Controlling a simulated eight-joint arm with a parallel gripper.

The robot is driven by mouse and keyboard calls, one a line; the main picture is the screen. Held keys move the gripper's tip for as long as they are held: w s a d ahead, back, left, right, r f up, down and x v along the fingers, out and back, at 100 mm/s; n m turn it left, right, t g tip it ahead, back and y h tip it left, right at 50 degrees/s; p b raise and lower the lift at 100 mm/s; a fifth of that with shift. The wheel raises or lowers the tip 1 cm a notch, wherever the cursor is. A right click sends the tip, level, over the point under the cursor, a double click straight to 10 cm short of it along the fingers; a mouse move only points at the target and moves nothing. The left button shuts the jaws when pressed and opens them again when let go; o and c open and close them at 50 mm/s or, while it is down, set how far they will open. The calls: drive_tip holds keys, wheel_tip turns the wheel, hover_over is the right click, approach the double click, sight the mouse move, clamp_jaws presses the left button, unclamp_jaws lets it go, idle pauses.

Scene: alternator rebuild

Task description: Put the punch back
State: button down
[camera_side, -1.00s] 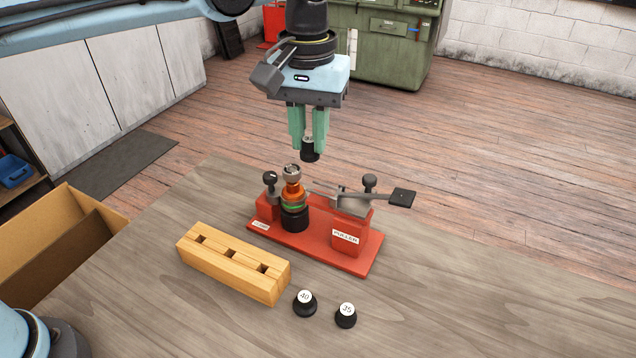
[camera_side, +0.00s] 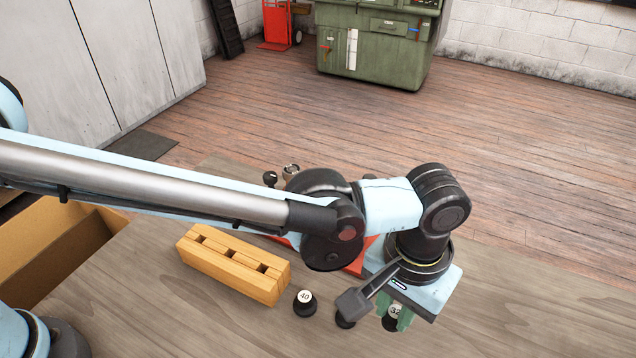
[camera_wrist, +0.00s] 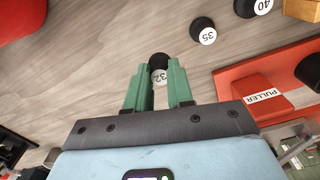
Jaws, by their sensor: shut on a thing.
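My gripper (camera_side: 398,315) is shut on a black punch with a white "32" label (camera_side: 392,323), over the front right of the table. In the wrist view the punch (camera_wrist: 158,65) sits between the green fingertips (camera_wrist: 158,82). I cannot tell whether its base touches the table. The "40" punch (camera_side: 304,304) stands on the table to the left. The "35" punch (camera_side: 345,320) stands between them, partly hidden by my wrist camera. The wooden block (camera_side: 235,266) has several slots in its top, with no punch visible in them.
The red puller fixture (camera_wrist: 262,82) is behind, mostly hidden by my arm in the side view; its "PULLER" label shows in the wrist view. A cardboard box (camera_side: 60,240) stands at the left. The table right of my gripper (camera_side: 540,325) is clear.

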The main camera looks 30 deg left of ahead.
sight(395, 311)
drive_tip(key=shift+f, duration=1.9)
drive_tip(key=c, duration=1)
unclamp_jaws()
drive_tip(key=shift+f, duration=0.15)
